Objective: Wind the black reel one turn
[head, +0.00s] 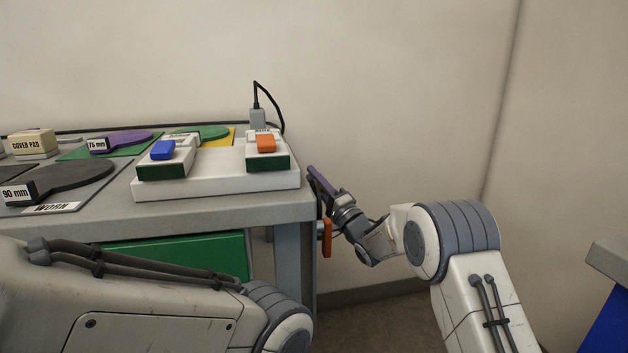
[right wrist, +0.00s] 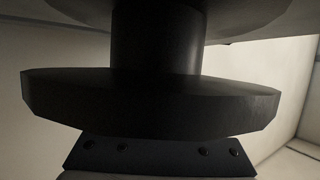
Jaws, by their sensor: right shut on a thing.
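The black reel (right wrist: 155,100) fills the right wrist view close up, with a thick hub between two round flanges. In the head view it is mostly hidden at the right end of the cart. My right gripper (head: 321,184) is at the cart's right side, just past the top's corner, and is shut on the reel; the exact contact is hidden. In the right wrist view a dark plate with screws sits right below the near flange. My left arm crosses the lower left of the head view, and its gripper is out of sight.
The grey cart top (head: 225,208) holds a white block (head: 215,184) with blue (head: 163,150) and orange (head: 266,143) pieces, and several paddles. An orange piece (head: 326,238) hangs by the cart's right side. A wall stands behind; another grey edge (head: 608,255) is at far right.

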